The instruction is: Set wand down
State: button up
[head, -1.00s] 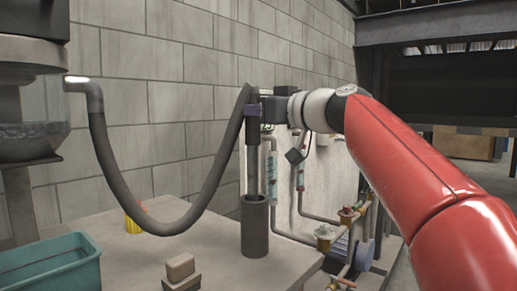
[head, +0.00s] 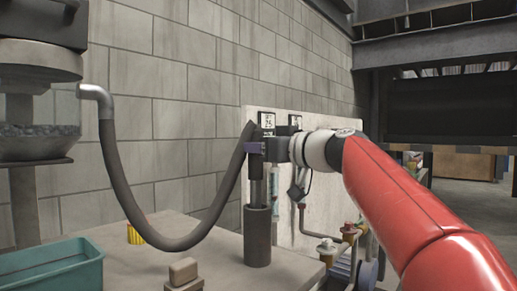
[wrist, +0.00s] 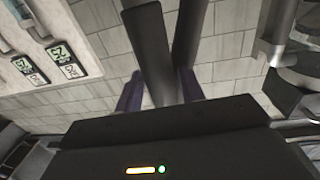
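The wand (head: 256,188) is a dark upright tube whose top joins a grey hose (head: 112,170). Its lower end is inside a dark cylindrical holder (head: 257,238) on the table, hidden by the holder's wall. My gripper (head: 256,147), with purple fingers, is shut around the wand's upper part, above the holder's rim. In the wrist view my gripper (wrist: 160,92) has a finger on each side of the wand (wrist: 150,45), and the hose (wrist: 192,45) runs up beside it.
A teal bin (head: 55,272), a yellow object (head: 135,234) and a small beige block (head: 184,272) are on the table (head: 215,262). Pipes with valves (head: 328,248) stand right of the holder.

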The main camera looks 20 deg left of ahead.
jog(key=shift+o, duration=1.2)
jog(key=shift+r, duration=0.15)
jog(key=b+v, duration=0.3)
jog(key=v, duration=0.9)
jog(key=s+d+f+m+g+h, duration=0.1)
jog(key=s+d+f+m+h, duration=0.3)
jog(key=f, duration=1.1)
jog(key=s+d+f+m+h, duration=0.4)
jog(key=s+d+f+h, duration=0.2)
jog(key=s+d+f, duration=0.5)
jog(key=s+d+f+m+g+h, duration=0.1)
jog(key=s+d+f+m+h, duration=0.3)
jog(key=f, duration=1.4)
jog(key=s+d+h, duration=0.2)
jog(key=s+d, duration=0.1)
jog(key=d, duration=0.1)
jog(key=shift+s+d+f+m+g, duration=0.15)
jog(key=shift+s+f+m+g, duration=0.15)
jog(key=shift+f, duration=0.05)
